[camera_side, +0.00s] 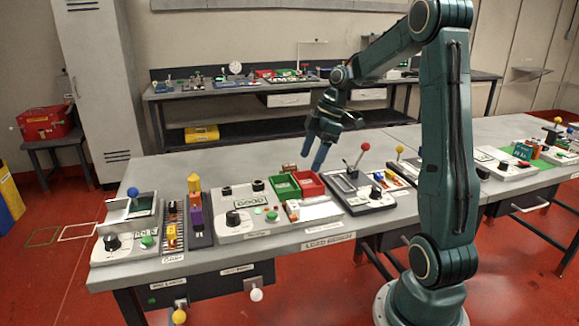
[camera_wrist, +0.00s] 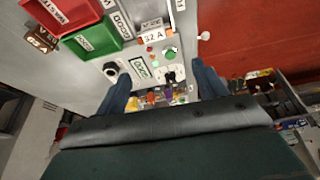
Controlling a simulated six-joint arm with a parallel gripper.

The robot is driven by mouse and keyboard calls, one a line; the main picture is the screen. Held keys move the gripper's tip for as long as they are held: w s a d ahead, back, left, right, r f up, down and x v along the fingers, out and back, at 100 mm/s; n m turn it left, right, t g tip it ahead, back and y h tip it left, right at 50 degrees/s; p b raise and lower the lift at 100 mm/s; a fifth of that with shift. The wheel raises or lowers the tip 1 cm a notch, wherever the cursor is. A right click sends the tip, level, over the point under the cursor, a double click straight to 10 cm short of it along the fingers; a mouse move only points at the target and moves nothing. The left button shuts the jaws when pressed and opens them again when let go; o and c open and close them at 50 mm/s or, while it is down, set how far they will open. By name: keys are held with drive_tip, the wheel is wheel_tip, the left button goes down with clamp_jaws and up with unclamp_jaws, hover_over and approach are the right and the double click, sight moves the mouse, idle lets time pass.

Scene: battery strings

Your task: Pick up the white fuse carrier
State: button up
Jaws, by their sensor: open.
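A small white block marked 32 A, with orange beside it (camera_wrist: 153,37), lies near the bins in the wrist view; it looks like the white fuse carrier. In the side view a small orange and white piece (camera_side: 293,210) in front of the bins seems to be the same thing, too small to be sure. My gripper (camera_side: 314,158) is open and empty, above the back part of the bench, behind and above the bins. In the wrist view its two blue fingers (camera_wrist: 162,70) are wide apart with nothing between them.
A green bin (camera_side: 285,187) and a red bin (camera_side: 308,184) stand beside a panel with knobs (camera_side: 240,212). A brown block marked 63 A (camera_wrist: 40,39) lies behind them. A lever with a red ball (camera_side: 364,147) rises to the right. The bench behind is bare.

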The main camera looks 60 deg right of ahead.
drive_tip(key=shift+d+f, duration=0.7)
drive_tip(key=shift+d, duration=0.6)
hover_over(296, 204)
drive_tip(key=s+d, duration=0.2)
wheel_tip(296, 204, down, 8)
drive_tip(key=shift+w+d+n, duration=0.15)
drive_tip(key=shift+w+n, duration=0.05)
drive_tip(key=shift+n, duration=0.1)
drive_tip(key=shift+a+x, duration=0.1)
drive_tip(key=shift+x, duration=1.2)
drive_tip(key=shift+a+x, duration=0.15)
drive_tip(key=shift+x, duration=1.1)
drive_tip(key=shift+r, duration=0.1)
drive_tip(key=c, duration=1.2)
